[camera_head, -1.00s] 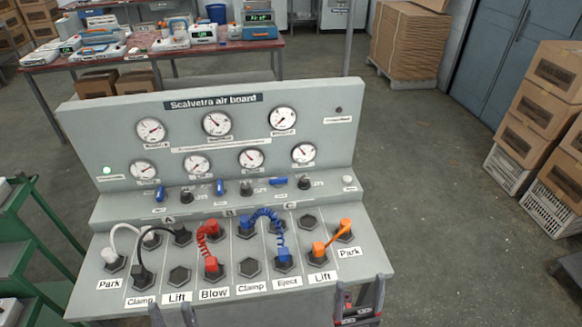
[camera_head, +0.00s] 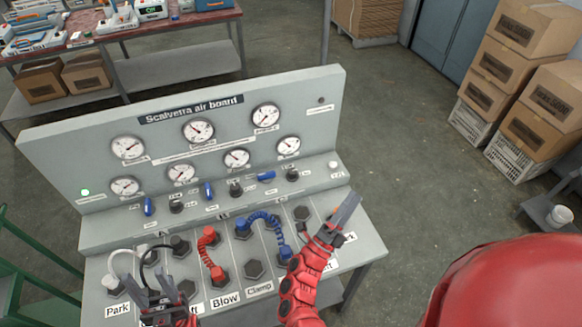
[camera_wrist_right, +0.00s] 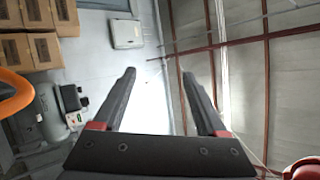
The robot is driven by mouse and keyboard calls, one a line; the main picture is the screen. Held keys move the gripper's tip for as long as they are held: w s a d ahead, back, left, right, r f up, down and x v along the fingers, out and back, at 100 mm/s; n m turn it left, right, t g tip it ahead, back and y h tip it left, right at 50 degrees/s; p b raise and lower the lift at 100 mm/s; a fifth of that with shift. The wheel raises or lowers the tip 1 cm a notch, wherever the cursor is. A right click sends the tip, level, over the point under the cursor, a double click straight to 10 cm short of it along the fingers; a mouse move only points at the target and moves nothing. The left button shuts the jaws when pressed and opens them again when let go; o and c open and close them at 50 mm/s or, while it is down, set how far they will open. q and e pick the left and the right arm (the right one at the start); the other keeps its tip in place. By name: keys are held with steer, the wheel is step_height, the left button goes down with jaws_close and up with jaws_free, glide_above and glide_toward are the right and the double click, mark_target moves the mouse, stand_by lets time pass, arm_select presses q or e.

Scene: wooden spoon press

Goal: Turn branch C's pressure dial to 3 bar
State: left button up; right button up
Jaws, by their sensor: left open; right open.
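The grey air board (camera_head: 60,165) fills the middle of the head view. Black dials stand in a row on its ledge; the rightmost (camera_head: 292,174), beside a blue handle (camera_head: 266,176) lying flat, appears to be branch C's. Its scale is too small to read. The right gripper (camera_head: 345,212) is open and empty over the front right of the board, right of and nearer than that dial, not touching it. Its fingers point up and away in the right wrist view (camera_wrist_right: 170,105). The left gripper (camera_head: 160,290) is open at the front left, over the sockets near the white and black hoses.
Several round gauges (camera_head: 266,116) sit on the upright panel. A red hose (camera_head: 208,250) and a blue coiled hose (camera_head: 265,222) arch over the sockets. The orange hose is hidden behind my right arm.

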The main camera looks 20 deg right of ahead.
steer(key=w+f+m+g+y, duration=0.2)
steer(key=w+f+m+g, duration=0.15)
steer(key=f+m, duration=0.2)
steer(key=m+t+y, duration=0.1)
steer(key=m+y, duration=0.9)
glide_toward(292, 172)
steer(key=b+x, duration=0.2)
steer(key=x, duration=0.2)
steer(key=shift+a+n, duration=0.1)
steer(key=shift+n, duration=0.15)
steer(key=b+x, duration=0.3)
steer(key=x, duration=0.2)
steer(key=shift+f, duration=0.2)
steer(key=shift+b+x, duration=0.45)
steer(key=shift+x, duration=0.4)
steer(key=shift+r, duration=0.25)
jaws_close()
